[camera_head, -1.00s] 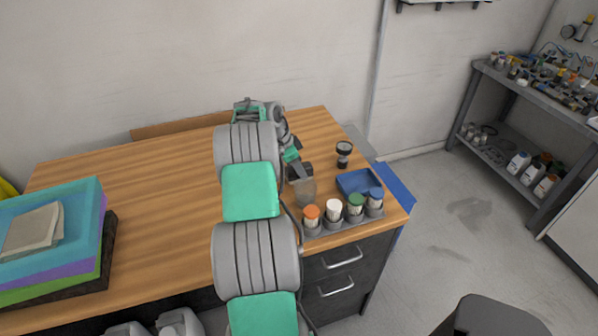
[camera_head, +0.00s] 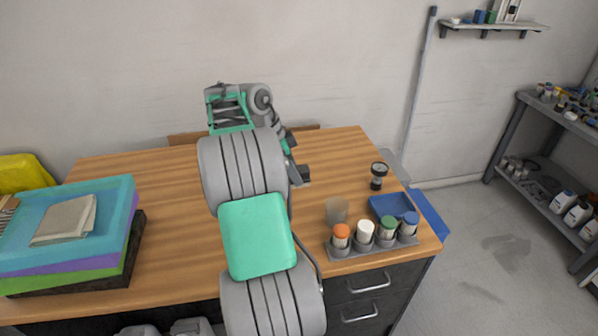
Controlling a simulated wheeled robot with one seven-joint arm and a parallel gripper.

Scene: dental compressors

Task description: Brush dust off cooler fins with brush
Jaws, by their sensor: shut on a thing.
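My arm reaches over the wooden table (camera_head: 150,183), and my gripper (camera_head: 301,174) is above it, right of the arm. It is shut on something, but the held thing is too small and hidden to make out. A translucent brownish cup (camera_head: 337,211) stands on the table below and right of my gripper, apart from it. I cannot clearly identify a brush or any cooler fins in this view; my arm covers the middle of the table.
A rack (camera_head: 343,252) of several colour-capped jars stands at the front right. Behind it are a blue tray (camera_head: 384,204) and a dark round-topped item (camera_head: 378,176). Stacked coloured slabs (camera_head: 128,215) with a folded cloth (camera_head: 65,220) fill the left. The table's left middle is clear.

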